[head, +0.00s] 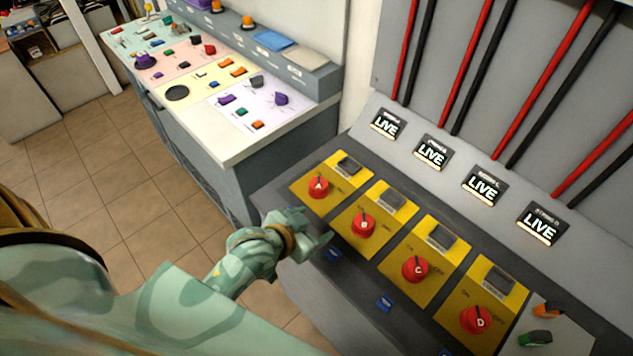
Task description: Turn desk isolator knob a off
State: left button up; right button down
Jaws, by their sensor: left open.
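The red isolator knob A (318,187) sits on the first yellow plate at the left end of the dark sloped desk (272,196). Its pointer stands roughly upright in the picture. Above its row, the leftmost display (387,124) reads LIVE. My left gripper (322,240) is over the desk's front edge, below knob A and left of knob B (363,224). It is open and appears empty, apart from the knobs. Part of its fingers is hard to make out. My right gripper is not in view.
Knobs C (415,268) and D (475,319) continue the row to the right. Blue tags (384,304) lie along the front. A white-topped console (228,148) with small controls stands at the upper left. Tiled floor (97,153) is clear between.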

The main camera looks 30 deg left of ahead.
pick_arm(q)
jog(key=w+a+r+n+t, duration=0.2)
jog(key=w+r+n+t, duration=0.9)
jog(key=r, duration=0.6)
jog(key=w+a+r+n+g+y, duration=0.2)
jog(key=a+n+g+y, duration=0.2)
jog(key=a+n+y, duration=0.7)
jog(key=w+a+r+n+g+y, duration=0.2)
jog(key=a+n+g+y, duration=0.3)
jog(key=n, duration=1)
jog(key=n+g+h, duration=1.2)
jog(key=n+h, duration=0.2)
send_over(318, 183)
notch_tip(318, 183, down, 10)
notch_tip(318, 183, down, 15)
jog(key=b, duration=0.5)
jog(key=shift+f, duration=0.2)
jog(key=shift+f+n, duration=0.3)
jog(key=shift+f, duration=0.15)
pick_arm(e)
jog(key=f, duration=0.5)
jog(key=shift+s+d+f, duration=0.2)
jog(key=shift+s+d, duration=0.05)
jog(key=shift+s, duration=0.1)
